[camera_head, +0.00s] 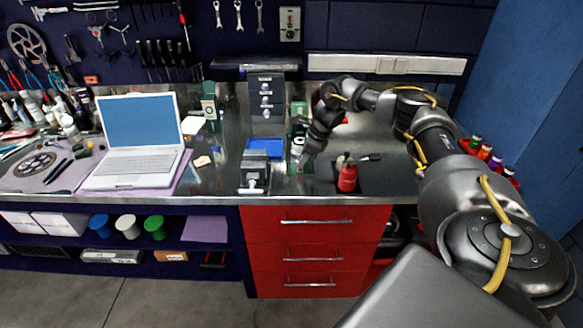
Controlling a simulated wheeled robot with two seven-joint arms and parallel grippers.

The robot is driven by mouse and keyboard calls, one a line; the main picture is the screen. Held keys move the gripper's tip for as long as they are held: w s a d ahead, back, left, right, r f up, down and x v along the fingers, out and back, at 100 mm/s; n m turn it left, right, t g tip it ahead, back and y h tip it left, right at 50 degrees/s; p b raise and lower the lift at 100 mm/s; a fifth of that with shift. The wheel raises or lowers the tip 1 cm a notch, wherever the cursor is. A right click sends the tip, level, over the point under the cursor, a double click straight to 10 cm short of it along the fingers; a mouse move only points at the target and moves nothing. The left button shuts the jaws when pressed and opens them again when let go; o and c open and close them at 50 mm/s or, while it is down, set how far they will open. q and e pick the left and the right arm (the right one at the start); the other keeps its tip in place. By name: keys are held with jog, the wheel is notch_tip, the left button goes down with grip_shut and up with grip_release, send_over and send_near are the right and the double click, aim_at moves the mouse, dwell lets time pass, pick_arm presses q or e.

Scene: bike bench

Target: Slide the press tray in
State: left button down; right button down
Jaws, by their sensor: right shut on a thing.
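My right arm reaches in from the right over the bench, and its gripper (305,152) points down near the middle of the steel top. It is shut on what appears to be the press tray, by the front of a small green press (299,112) standing against the back of the bench. The wrist hides much of the press and of the tray, so how far in the tray sits cannot be told. My left gripper is not in view.
A blue tray (264,147) and a dark vise-like block (254,172) stand left of the gripper. A laptop (139,134) is farther left. Several coloured bottles (485,152) line the right end.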

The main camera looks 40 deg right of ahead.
jog(key=shift+w, duration=0.15)
jog(key=c, duration=1.3)
grip_release()
jog(key=shift+o, duration=0.2)
jog(key=b+v, duration=0.2)
jog(key=v, duration=0.9)
jog(key=shift+d+f, duration=0.1)
